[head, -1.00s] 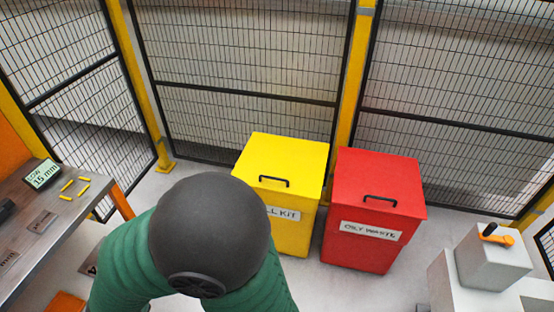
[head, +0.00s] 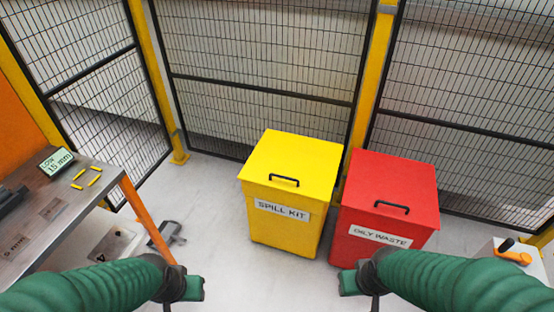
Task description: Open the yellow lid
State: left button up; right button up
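The yellow bin marked SPILL KIT (head: 286,232) stands on the floor at centre right. Its yellow lid (head: 293,158) lies flat and closed on top, with a black bar handle (head: 284,181) near the front edge. My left gripper (head: 194,288) is low in the picture, left of the bin and apart from it. My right gripper (head: 346,283) is low in front of the red bin, also apart from the handle. Both look empty; their fingers are too small and turned to tell whether they are open.
The red OILY WASTE bin (head: 385,215), with its own black handle, stands close to the yellow bin's right. A grey bench (head: 62,208) with a display is at left. Mesh fencing (head: 260,70) closes the back. An orange-handled lever (head: 513,253) is at right.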

aim_at(306, 167)
jog(key=i+z, duration=0.2)
jog(key=i+j, duration=0.15)
jog(key=i, duration=0.65)
jog(key=i+j+u, duration=0.1)
jog(key=i, duration=0.75)
